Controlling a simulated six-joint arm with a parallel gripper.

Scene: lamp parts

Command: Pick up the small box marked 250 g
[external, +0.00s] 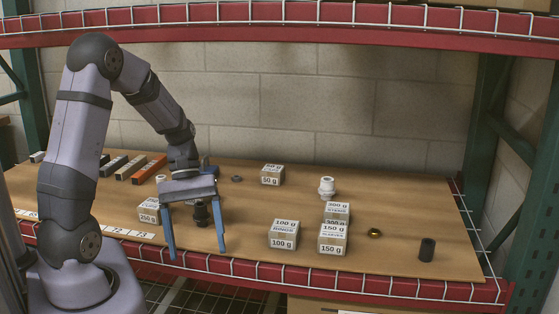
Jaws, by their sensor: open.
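The small box marked 250 g (148,218) sits on the wooden shelf at the left, just left of my gripper. Its label faces the camera, and its upper right is close to or partly behind the gripper. My gripper (196,253) points down with its two blue fingers wide apart. It is open and holds nothing. In the picture, a dark cylindrical part (201,213) shows between the fingers; I cannot tell its depth relative to them.
Boxes marked 50 g (272,175), 100 g (283,240) and 150 g (333,245) stand to the right, with a 300 g box (337,208) behind. A white fitting (327,188), brass ring (375,233) and black cylinder (427,250) stand apart. A red beam (300,35) crosses above.

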